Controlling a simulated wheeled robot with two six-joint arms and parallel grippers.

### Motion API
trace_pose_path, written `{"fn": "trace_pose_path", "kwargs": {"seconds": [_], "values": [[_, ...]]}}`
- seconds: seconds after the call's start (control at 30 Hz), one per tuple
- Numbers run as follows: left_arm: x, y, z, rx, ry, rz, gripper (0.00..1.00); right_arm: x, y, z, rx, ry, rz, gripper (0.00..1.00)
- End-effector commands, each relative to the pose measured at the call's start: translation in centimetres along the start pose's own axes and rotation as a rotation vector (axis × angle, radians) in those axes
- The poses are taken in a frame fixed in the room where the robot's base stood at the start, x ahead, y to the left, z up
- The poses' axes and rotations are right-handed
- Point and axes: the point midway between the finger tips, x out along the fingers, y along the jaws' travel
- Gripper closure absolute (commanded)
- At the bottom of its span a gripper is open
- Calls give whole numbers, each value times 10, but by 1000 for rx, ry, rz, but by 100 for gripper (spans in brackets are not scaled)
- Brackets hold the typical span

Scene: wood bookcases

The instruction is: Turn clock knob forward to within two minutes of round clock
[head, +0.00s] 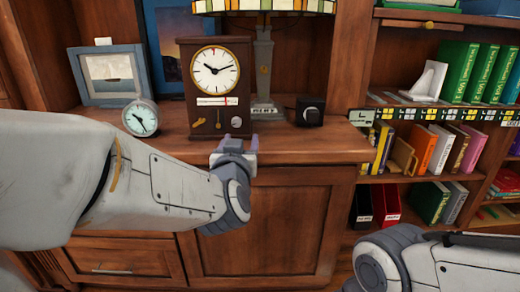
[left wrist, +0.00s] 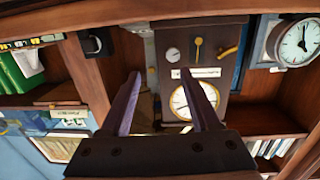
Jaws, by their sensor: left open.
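The brown wooden clock (head: 199,86) stands on the cabinet top; its white face (head: 214,71) shows hands near ten past ten. A pale round knob (head: 236,122) is low on its front at the right; it also shows in the left wrist view (left wrist: 172,53). The small round clock (head: 140,117) stands left of it, its hands pointing toward the lower right; it also shows in the left wrist view (left wrist: 298,43). My left gripper (head: 237,142) is open and empty, just below and in front of the knob, apparently not touching it. My right gripper is out of view.
A stained-glass lamp (head: 263,70) and a small black box (head: 310,111) stand right of the wooden clock. A picture frame (head: 110,75) is behind the round clock. A bookcase with books (head: 484,75) is at the right. The cabinet top has free room near its front edge.

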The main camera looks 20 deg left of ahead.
Motion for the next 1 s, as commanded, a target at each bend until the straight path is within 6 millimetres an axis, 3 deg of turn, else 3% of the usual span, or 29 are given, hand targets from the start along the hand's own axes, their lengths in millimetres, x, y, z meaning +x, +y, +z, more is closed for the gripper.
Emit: {"fn": "trace_pose_path", "kwargs": {"seconds": [0.03,0.23,0.37,0.5,1.0], "values": [[2,-7,8,2,20,-26,37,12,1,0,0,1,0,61],[9,-19,5,5,55,-68,37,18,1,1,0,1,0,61],[28,-20,4,4,54,-69,37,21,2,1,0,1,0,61],[36,-20,-5,13,47,-76,37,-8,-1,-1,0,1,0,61],[52,-21,-5,15,49,-75,37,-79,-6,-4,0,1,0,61]]}}
